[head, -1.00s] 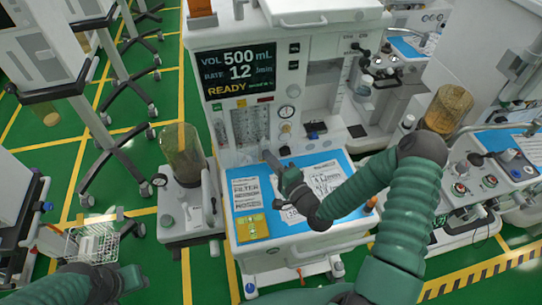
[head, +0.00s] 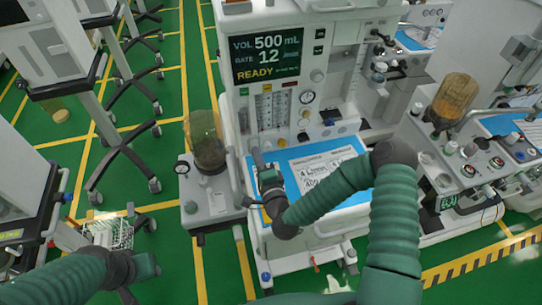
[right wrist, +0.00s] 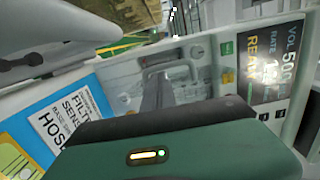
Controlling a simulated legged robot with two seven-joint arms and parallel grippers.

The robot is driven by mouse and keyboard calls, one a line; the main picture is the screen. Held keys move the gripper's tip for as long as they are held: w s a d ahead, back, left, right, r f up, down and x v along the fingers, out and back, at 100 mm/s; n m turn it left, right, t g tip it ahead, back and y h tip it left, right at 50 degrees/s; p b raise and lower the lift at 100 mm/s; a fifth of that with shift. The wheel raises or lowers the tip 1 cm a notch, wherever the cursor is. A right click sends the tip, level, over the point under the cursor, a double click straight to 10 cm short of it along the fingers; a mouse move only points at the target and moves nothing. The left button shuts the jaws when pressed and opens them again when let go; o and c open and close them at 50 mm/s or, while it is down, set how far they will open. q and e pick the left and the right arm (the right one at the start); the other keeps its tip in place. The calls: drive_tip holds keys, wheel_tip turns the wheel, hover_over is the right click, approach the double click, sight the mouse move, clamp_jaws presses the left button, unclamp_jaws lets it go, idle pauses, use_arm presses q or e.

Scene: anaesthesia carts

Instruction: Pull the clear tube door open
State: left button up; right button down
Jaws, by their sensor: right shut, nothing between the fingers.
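The clear tube door (head: 270,110) is the see-through panel over the flow tubes, below the screen on the middle machine. In the right wrist view, a clear panel with a pale handle (right wrist: 172,66) stands just beyond the fingertips and looks closed. My right gripper (head: 259,158) is shut and empty, below the tube panel and above the blue work surface. It also shows in the right wrist view (right wrist: 157,84), its fingers pointing at the panel; I cannot tell whether they touch it. My left gripper (head: 146,267) is low at the left, away from the machine; its jaws are unclear.
The blue work surface (head: 298,170) holds printed cards. A clear canister (head: 205,140) stands just left of the machine. A second machine (head: 470,160) is close on the right. A wire basket (head: 112,232) and wheeled stands are at the left, with green floor between.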

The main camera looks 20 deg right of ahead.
drive_tip(key=shift+w+a, duration=0.3)
drive_tip(key=shift+a, duration=0.35)
drive_tip(key=shift+w+a, duration=0.3)
drive_tip(key=shift+a, duration=0.3)
drive_tip(key=shift+w+a, duration=0.3)
drive_tip(key=shift+a, duration=0.35)
